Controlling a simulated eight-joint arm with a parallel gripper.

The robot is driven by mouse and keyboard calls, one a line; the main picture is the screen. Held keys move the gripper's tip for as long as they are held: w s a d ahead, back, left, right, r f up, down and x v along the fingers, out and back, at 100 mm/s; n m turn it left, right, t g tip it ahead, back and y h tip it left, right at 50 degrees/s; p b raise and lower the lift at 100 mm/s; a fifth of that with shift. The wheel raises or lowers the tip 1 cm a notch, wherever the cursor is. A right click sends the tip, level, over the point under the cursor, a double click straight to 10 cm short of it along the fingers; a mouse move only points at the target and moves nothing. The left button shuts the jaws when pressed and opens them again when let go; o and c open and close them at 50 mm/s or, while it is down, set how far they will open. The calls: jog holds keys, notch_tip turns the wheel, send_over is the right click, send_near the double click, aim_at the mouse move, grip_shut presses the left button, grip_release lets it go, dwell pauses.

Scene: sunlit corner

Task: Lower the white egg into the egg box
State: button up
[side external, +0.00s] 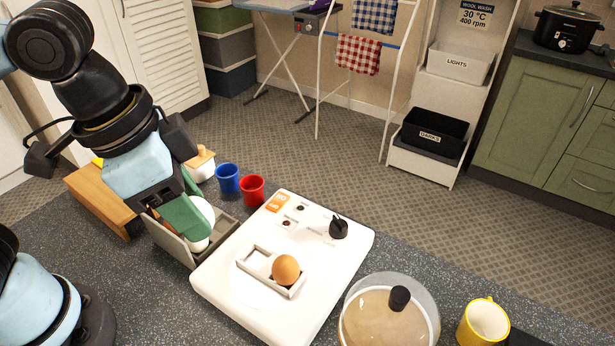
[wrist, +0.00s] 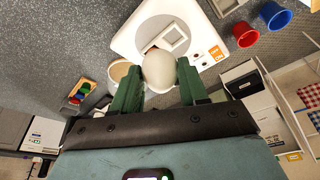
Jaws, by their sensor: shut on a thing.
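My gripper (side external: 196,222) has green fingers, shut on the white egg (side external: 204,211). In the wrist view the egg (wrist: 160,72) sits between the two fingertips. In the side view the gripper is over a grey open bin (side external: 174,240), left of the white appliance (side external: 222,287). The pale egg box (side external: 254,262), a small two-compartment holder, lies on the appliance. A brown egg (side external: 286,269) stands in its right compartment; the left compartment looks empty. In the wrist view the held egg hides part of the egg box (wrist: 180,46).
A blue cup (side external: 228,178) and a red cup (side external: 252,189) stand behind the appliance. A black knob (side external: 338,228) rises from it. A glass lid (side external: 362,296) and yellow mug (side external: 484,322) are at the front right. Something white shows low in the grey bin.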

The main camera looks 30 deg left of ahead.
jog(key=w+a+f, duration=0.2)
jog(key=w+a, duration=0.3)
jog(key=a, duration=0.3)
jog(key=w+a+f, duration=0.3)
jog(key=w+a, duration=0.2)
jog(key=a, duration=0.4)
jog(key=shift+a, duration=0.15)
jog(key=shift+w, duration=0.1)
jog(key=shift+f, duration=3.75)
jog(key=shift+f, duration=0.1)
jog(key=o, duration=0.8)
